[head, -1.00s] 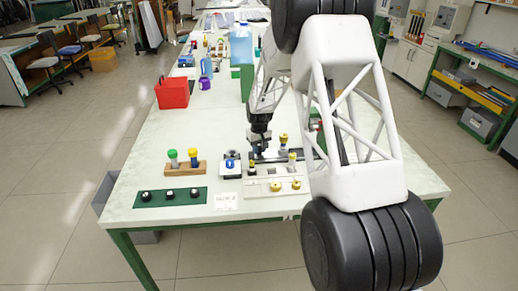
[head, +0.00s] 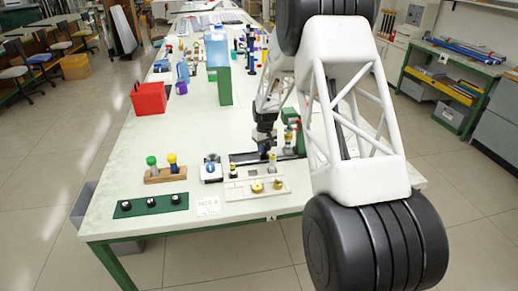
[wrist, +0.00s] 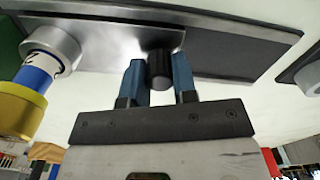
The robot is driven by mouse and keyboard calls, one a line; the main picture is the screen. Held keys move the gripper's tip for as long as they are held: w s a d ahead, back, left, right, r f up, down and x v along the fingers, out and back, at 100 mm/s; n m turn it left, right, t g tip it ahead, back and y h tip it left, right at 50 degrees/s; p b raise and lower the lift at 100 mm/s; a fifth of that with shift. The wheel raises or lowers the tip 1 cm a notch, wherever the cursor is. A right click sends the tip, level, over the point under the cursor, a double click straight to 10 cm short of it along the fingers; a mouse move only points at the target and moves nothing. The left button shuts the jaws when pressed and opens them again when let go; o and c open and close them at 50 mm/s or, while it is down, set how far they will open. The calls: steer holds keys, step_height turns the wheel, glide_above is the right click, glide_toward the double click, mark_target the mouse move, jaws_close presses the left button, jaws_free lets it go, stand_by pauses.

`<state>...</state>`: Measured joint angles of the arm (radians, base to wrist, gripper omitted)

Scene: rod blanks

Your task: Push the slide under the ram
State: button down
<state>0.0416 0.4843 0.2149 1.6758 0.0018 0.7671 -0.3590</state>
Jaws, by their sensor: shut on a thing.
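My gripper (head: 266,153) is low over the dark track (head: 242,158) near the table's right side. In the wrist view its blue fingers (wrist: 159,82) are shut on the slide's black knob (wrist: 160,65). The metal slide (wrist: 115,38) lies above the fingers in that view. At its left end a silver cup holds a rod blank (wrist: 32,85) with blue and yellow bands. The green press (head: 301,140) stands just right of my gripper, partly hidden by my arm. The ram cannot be made out clearly.
In front of the track is a pale fixture (head: 240,192) with brass knobs. To its left are a small device with a blue button (head: 211,169), a wooden rack (head: 165,175) with two blanks and a green strip (head: 150,206) with black knobs. A red bin (head: 149,98) stands farther back.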

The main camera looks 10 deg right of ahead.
steer(key=shift+d, duration=0.3)
steer(key=c, duration=0.9)
jaws_free()
steer(key=shift+r, duration=0.15)
steer(key=shift+r, duration=3.8)
